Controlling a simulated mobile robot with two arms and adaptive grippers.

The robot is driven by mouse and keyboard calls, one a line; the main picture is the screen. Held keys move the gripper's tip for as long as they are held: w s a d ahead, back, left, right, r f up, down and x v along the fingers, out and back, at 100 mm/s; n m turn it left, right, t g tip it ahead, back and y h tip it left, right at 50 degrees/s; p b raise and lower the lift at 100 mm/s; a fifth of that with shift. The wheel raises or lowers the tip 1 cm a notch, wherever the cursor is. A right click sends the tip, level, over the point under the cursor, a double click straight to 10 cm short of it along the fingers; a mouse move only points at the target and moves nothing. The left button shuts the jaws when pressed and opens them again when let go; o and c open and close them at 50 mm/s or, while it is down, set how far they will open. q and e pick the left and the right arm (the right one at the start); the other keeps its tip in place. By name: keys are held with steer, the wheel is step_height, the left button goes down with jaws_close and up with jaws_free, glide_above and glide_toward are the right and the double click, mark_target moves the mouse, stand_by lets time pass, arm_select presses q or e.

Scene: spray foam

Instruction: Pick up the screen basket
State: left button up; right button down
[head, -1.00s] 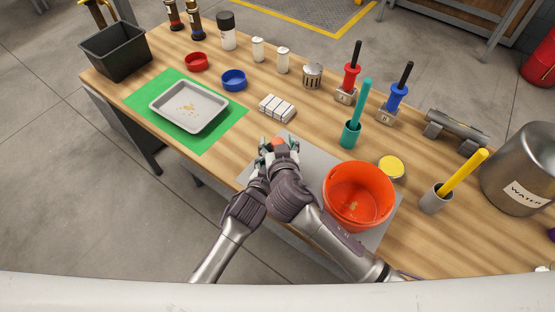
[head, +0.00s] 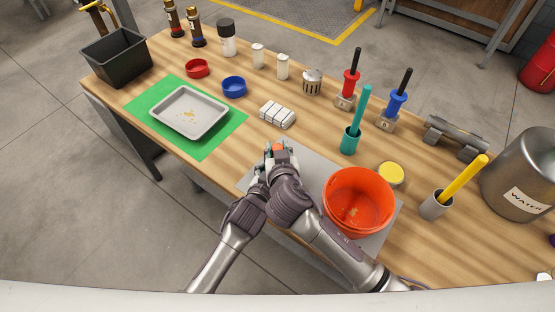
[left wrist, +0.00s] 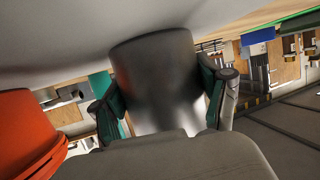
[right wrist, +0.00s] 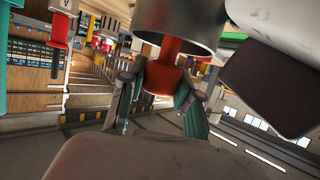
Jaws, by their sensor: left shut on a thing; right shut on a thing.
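A small slotted metal cup (head: 312,82), which looks like the screen basket, stands upright on the wooden table in the head view, beyond both grippers. My left gripper (head: 264,157) is shut on a grey metal cylinder (left wrist: 155,75), seen between its fingers in the left wrist view. My right gripper (head: 285,154) is shut on an orange-red piece (right wrist: 165,75), whose tip also shows in the head view (head: 278,147).
An orange bucket (head: 359,180) stands on the grey mat (head: 320,168) right of my grippers. A tray (head: 218,102) lies on green at left.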

steer(key=shift+r, duration=0.1)
step_height(320, 180, up, 18)
stand_by(1.2)
stand_by(0.3)
arm_select(q)
steer(key=o, duration=1.6)
